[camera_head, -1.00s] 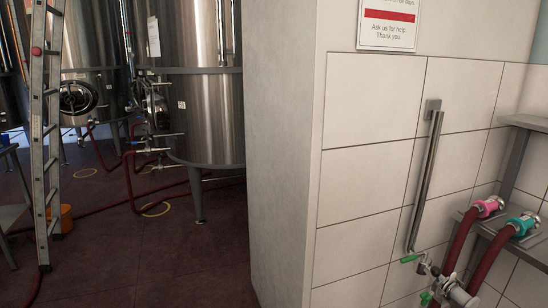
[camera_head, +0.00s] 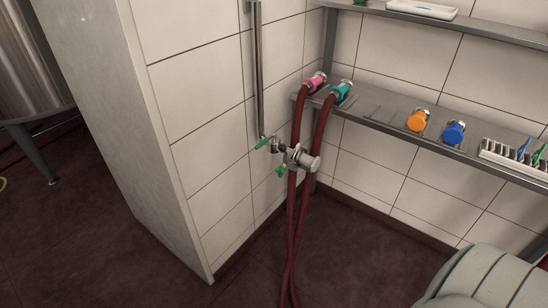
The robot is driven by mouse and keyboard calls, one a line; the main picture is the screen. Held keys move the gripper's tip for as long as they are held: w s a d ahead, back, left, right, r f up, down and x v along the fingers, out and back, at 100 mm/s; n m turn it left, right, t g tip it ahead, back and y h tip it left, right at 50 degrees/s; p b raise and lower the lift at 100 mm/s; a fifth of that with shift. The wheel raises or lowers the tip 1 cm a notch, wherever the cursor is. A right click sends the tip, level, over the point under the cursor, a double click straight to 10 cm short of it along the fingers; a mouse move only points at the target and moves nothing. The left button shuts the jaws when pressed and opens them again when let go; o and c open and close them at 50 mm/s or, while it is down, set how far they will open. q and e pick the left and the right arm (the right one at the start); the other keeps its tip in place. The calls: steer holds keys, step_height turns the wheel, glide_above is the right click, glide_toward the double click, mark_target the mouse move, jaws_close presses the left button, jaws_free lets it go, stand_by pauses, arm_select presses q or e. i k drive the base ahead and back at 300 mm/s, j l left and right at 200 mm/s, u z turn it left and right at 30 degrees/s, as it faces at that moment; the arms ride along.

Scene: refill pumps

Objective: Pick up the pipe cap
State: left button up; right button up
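A short metal pipe fitting with green valve handles comes out of the tiled wall, and a round silvery cap-like end (camera_head: 311,164) closes it. I take this end to be the pipe cap, but I cannot be sure. On the grey wall shelf (camera_head: 385,118) sit an orange cap-like piece (camera_head: 418,121) and a blue one (camera_head: 454,132). Neither gripper is in view, so I cannot see what they hold.
Two dark red hoses with a pink end (camera_head: 314,82) and a teal end (camera_head: 341,91) hang from the shelf past the fitting to the floor. A white rack (camera_head: 512,160) stands on the shelf's right. A pale wall corner (camera_head: 120,120) juts out left. The dark floor below is mostly clear.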

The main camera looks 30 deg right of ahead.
mark_target(313, 163)
steer(key=z, duration=1.3)
steer(key=i+l+u, duration=0.2)
steer(key=i+l, duration=0.15)
steer(key=i, duration=0.1)
